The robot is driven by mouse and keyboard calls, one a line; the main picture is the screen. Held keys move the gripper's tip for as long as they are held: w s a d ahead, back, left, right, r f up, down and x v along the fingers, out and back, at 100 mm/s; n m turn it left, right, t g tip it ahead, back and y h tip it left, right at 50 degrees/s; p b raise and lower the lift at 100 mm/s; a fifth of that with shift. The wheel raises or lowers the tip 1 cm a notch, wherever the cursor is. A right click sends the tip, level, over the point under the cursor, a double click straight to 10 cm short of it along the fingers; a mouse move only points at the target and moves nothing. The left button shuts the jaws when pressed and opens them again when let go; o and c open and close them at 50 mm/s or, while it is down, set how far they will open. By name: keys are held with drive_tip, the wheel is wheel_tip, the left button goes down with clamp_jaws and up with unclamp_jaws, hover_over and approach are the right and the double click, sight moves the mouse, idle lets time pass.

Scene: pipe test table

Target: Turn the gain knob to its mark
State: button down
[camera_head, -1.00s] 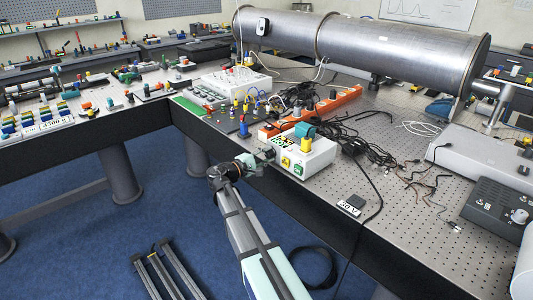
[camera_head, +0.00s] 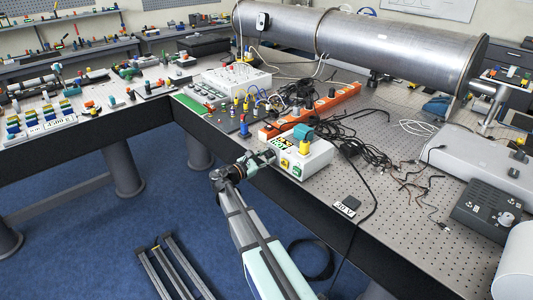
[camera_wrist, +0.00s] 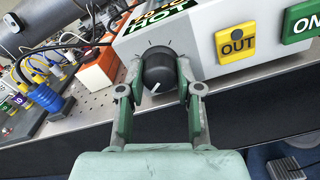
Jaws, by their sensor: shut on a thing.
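A black round knob (camera_wrist: 159,70) sits on the front of a white box (camera_wrist: 200,22), which stands at the table edge in the head view (camera_head: 316,158). I take it for the gain knob; no gain label is legible. Its white pointer line points down and slightly left in the wrist view. Short dark marks (camera_wrist: 150,42) are on the panel above it; some of the dial is hidden. My gripper (camera_wrist: 158,82) is shut on the knob, one green-padded finger at each side. In the head view my gripper (camera_head: 268,156) reaches the box's left end.
A yellow OUT button (camera_wrist: 236,42) and a green ON button (camera_wrist: 302,22) are right of the knob. An orange power strip (camera_head: 325,108), blue plugs (camera_wrist: 45,97) and cables lie nearby. The black table edge runs just below the box; open floor lies in front.

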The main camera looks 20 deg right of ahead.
drive_tip(key=shift+r+n+p, duration=0.1)
drive_tip(key=shift+n+p, duration=0.4)
drive_tip(key=shift+n, duration=0.3)
drive_tip(key=c, duration=0.8)
unclamp_jaws()
drive_tip(key=shift+o, duration=0.2)
drive_tip(key=shift+a, duration=0.1)
drive_tip(key=v, duration=1.1)
drive_tip(key=shift+s+a, duration=0.2)
drive_tip(key=shift+a, duration=0.15)
